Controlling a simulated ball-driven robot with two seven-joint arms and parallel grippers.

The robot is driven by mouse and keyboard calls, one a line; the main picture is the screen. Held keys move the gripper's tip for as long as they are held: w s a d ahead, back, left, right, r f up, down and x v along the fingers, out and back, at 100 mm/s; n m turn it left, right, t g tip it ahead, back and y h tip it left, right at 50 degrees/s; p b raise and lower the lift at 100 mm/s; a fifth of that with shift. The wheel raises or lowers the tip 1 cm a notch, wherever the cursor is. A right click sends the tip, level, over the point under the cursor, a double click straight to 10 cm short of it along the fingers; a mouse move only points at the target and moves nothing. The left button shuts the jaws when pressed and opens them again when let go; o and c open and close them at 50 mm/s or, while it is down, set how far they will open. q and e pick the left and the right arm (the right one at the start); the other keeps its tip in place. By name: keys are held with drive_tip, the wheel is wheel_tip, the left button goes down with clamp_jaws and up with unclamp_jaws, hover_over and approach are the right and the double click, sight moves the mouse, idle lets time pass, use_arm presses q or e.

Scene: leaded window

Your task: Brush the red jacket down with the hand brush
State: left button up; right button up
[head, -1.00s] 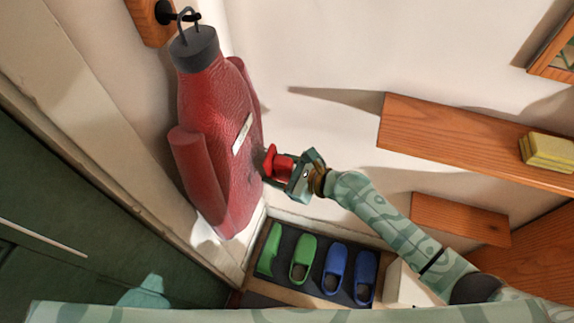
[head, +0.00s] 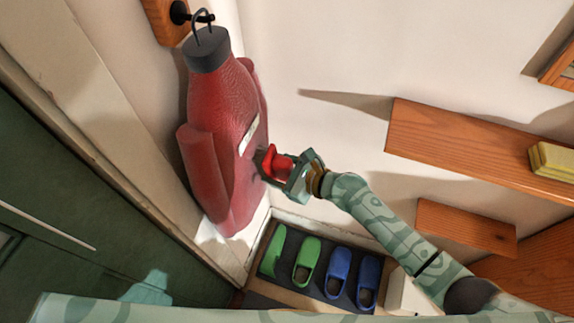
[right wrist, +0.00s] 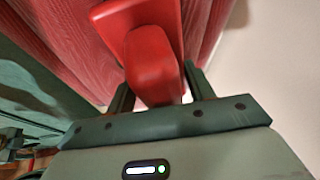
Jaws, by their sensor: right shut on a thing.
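The red jacket (head: 222,125) hangs at the upper left in the head view, dark grey at its top, with a pale strip on its front. It also fills the upper left of the right wrist view (right wrist: 60,35). My right gripper (head: 280,168) is shut on the red handle of the hand brush (head: 272,160), at the jacket's right edge. In the right wrist view, the brush (right wrist: 150,60) stands between the fingers with its head toward the jacket. Its bristles are hidden, and I cannot tell whether it touches the cloth. My left gripper does not show.
The jacket hangs from a hook on a wooden block (head: 165,20). Green shoes (head: 307,260) and blue shoes (head: 338,270) stand on a dark mat below. A wooden shelf (head: 450,140) with a yellow block (head: 553,160) is at right. A dark green door (head: 60,220) is at left.

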sight(276, 177)
drive_tip(key=shift+w+a, duration=0.1)
drive_tip(key=shift+a, duration=0.2)
use_arm(q)
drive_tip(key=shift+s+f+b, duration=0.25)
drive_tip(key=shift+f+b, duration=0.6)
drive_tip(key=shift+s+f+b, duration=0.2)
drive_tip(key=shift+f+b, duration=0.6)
drive_tip(key=shift+b, duration=0.05)
use_arm(e)
drive_tip(key=shift+d+f, duration=0.1)
drive_tip(key=shift+f, duration=2.1)
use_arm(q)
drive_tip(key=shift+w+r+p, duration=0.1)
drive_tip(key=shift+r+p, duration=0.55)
use_arm(e)
drive_tip(key=shift+r, duration=0.5)
